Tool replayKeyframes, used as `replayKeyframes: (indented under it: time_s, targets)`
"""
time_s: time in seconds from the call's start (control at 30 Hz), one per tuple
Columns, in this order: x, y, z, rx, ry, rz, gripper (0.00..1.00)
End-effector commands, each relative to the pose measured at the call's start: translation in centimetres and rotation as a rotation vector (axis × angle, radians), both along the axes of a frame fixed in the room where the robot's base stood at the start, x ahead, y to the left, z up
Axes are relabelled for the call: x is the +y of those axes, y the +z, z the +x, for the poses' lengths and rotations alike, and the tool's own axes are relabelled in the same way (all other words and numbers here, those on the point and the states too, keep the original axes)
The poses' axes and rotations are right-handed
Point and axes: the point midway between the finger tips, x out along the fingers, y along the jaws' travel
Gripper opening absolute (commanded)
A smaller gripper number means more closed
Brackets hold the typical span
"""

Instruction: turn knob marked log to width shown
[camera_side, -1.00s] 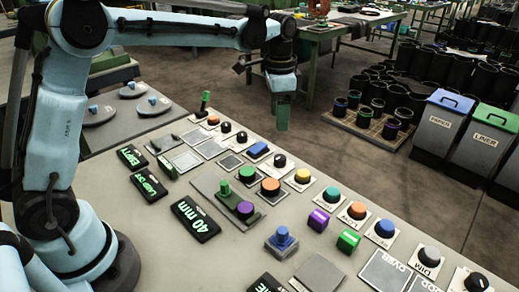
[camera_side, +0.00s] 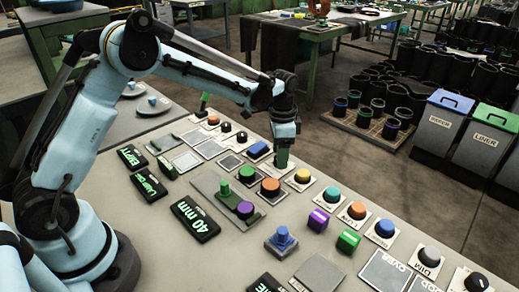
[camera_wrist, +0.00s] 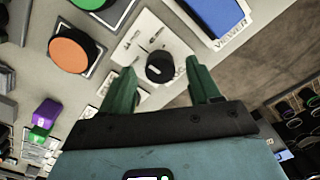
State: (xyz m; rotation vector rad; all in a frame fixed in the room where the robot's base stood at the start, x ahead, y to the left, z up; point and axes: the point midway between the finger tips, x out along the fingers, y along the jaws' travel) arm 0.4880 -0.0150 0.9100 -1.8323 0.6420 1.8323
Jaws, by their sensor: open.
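A black knob with a white mark (camera_wrist: 160,67) sits on a white plate with small drawings in the wrist view. I cannot read which word is on its plate. My gripper (camera_wrist: 163,75) is open, with one green finger on either side of that knob; I cannot tell whether they touch it. In the side view my gripper (camera_side: 282,160) points down at the panel and hides the knob under it. A black display (camera_side: 195,218) on the panel reads "40 mm" in green.
An orange button (camera_side: 270,187) and a yellow button (camera_side: 303,175) stand close to my gripper. A blue block (camera_side: 258,149) lies on its other side, near the panel's far edge.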

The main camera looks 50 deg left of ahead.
Motion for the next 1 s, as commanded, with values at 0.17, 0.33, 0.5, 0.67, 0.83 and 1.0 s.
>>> replayKeyframes:
  time_s: [0.17,0.33,0.5,0.67,0.83,1.0]
  targets:
    - [0.0,-0.86,0.0,0.0,0.0,0.0,0.62]
    - [0.0,-0.91,-0.01,0.0,0.0,0.0,0.62]
    - [0.0,-0.88,-0.01,0.0,0.0,0.0,0.48]
    - [0.0,-0.87,-0.01,0.0,0.0,0.0,0.24]
    - [-0.01,-0.86,-0.02,0.0,0.0,0.0,0.06]
    - [-0.01,-0.85,-0.02,0.001,0.016,-0.001,0.06]
